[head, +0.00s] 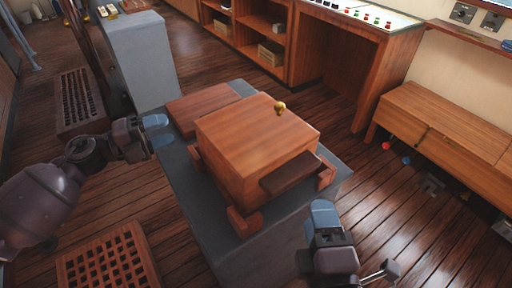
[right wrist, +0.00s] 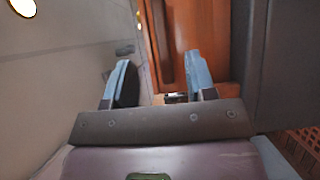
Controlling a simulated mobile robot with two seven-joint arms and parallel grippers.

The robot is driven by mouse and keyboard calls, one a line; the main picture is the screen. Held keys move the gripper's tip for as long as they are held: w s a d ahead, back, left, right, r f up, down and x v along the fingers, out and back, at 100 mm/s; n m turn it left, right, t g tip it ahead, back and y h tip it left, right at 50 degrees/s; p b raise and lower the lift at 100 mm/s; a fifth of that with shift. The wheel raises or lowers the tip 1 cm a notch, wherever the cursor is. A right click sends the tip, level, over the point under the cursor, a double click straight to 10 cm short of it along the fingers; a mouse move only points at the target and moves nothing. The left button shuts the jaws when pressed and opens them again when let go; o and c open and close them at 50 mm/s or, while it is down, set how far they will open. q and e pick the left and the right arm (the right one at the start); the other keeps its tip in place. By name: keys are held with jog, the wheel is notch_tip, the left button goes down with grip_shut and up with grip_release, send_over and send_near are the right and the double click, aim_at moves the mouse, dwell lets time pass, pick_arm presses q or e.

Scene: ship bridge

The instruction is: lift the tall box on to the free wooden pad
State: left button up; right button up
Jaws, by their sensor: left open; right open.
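The tall wooden box (head: 250,135), with a small brass knob (head: 280,107) on top, stands on a grey pedestal (head: 195,215). A dark ledge (head: 290,174) juts from its near right side, and reddish wooden corner blocks (head: 243,222) sit around its foot. A flat wooden pad (head: 190,104) lies bare behind it to the left. My left gripper (head: 157,132) is open and empty, left of the pad and apart from the box. My right gripper (head: 323,210) is open in front of the box on the right; its spread fingers show in the right wrist view (right wrist: 158,80).
A grey cabinet (head: 140,60) stands behind left. A wooden grating (head: 105,265) lies at the lower left. A wooden bench (head: 450,125) and a console desk (head: 350,45) line the right and back. Plank floor (head: 390,230) is open at the right.

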aim_at(307, 174)
pick_arm(q)
jog(key=shift+d, duration=0.1)
jog(key=shift+x, duration=5.35)
pick_arm(e)
jog(key=shift+w+a, duration=0.15)
jog(key=shift+w, duration=2.55)
jog(key=shift+w+a, duration=0.15)
jog(key=shift+w, duration=2.55)
pick_arm(q)
grip_shut()
pick_arm(e)
grip_shut()
pick_arm(q)
jog(key=shift+w+r, duration=0.1)
